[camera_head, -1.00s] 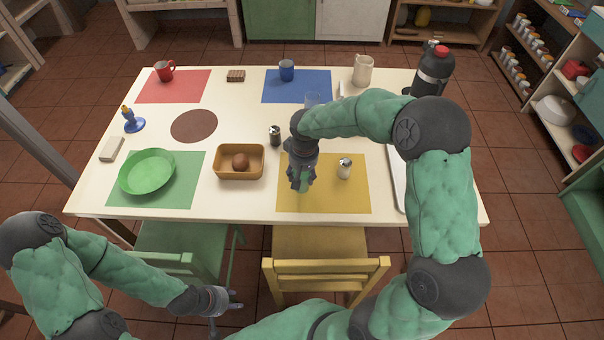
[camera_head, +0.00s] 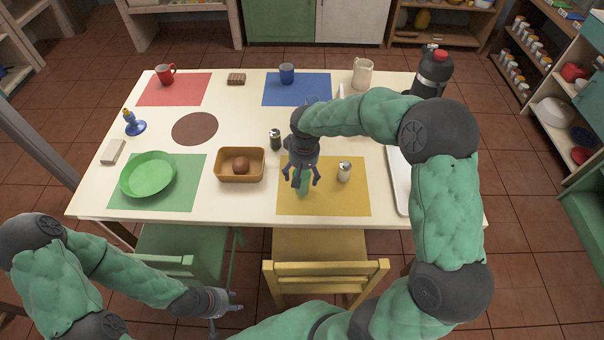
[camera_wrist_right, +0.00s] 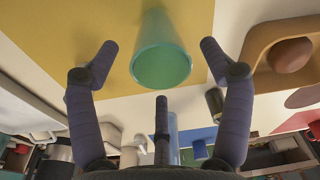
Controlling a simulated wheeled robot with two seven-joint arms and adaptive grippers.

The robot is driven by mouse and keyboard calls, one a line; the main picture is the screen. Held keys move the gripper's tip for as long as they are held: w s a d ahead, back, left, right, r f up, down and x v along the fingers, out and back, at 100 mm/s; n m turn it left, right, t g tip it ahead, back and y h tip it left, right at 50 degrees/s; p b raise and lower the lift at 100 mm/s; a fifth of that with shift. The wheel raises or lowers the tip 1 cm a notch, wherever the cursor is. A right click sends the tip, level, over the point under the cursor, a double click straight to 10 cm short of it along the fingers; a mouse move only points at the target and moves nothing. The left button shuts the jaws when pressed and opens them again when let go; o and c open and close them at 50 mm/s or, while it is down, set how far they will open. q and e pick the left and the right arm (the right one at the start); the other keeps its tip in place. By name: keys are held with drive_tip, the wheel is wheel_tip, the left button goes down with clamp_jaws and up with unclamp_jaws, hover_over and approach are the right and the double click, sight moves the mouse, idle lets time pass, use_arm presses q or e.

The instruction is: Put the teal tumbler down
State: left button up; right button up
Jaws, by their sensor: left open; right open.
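The teal tumbler (camera_head: 305,188) stands on the yellow placemat (camera_head: 345,200), partly hidden by my right gripper in the head view. In the right wrist view the tumbler (camera_wrist_right: 163,50) has its round end toward the camera and lies between the spread fingers, with gaps at both sides. My right gripper (camera_head: 302,178) is open just above and around it. My left gripper (camera_head: 222,302) is open and empty, low in front of the table beside the green chair.
A salt shaker (camera_head: 344,171) stands right of the tumbler. A dark pepper shaker (camera_head: 275,139) and a brown basket (camera_head: 240,178) with a round brown item are to its left. A clear bluish glass (camera_wrist_right: 173,122) stands behind. A pale tray (camera_head: 399,180) lies at right.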

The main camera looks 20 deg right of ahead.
wheel_tip(320, 180, up, 10)
drive_tip(key=s+p, duration=0.1)
drive_tip(key=p, duration=0.1)
drive_tip(key=shift+f+p, duration=0.2)
drive_tip(key=shift+p, duration=0.1)
